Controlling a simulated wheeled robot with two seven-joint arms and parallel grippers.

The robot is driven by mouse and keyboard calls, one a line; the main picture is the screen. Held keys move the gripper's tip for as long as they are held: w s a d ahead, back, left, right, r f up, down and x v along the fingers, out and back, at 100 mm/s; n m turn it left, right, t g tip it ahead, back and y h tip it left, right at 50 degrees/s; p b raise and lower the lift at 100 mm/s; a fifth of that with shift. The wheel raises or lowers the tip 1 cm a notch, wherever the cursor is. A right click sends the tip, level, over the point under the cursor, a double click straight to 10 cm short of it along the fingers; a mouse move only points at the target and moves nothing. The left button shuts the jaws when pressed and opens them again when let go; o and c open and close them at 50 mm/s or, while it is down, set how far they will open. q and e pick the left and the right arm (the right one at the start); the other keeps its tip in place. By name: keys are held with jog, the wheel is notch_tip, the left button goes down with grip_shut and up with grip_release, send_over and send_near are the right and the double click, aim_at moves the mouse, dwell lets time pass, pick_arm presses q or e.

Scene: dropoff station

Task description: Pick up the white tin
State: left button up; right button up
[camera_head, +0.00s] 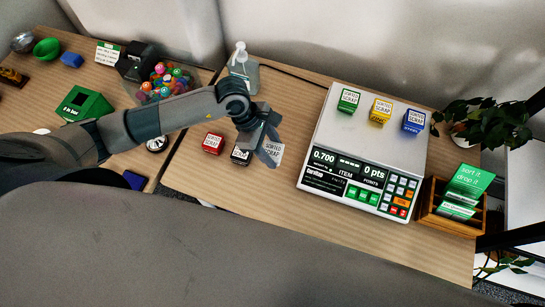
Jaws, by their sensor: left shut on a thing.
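The white tin (277,150), with a "SORTED SCRAP" label, is at the fingers of my left gripper (266,148), near the middle of the wooden table. The gripper comes in from the left and is shut on the tin. The fingers hide part of the tin, and I cannot tell whether it touches the table. A black tin (240,156) stands close on the left, partly under the gripper, and a red tin (213,143) stands further left. My right gripper is not in view.
A white scale (322,138) to the right carries a green tin (348,100), a yellow tin (380,111) and a blue tin (413,122). A clear pump bottle (243,68) stands behind the gripper. A wooden card box (451,222) is at the far right. The table front is clear.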

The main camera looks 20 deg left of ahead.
pick_arm(q)
jog(key=shift+r, duration=0.95)
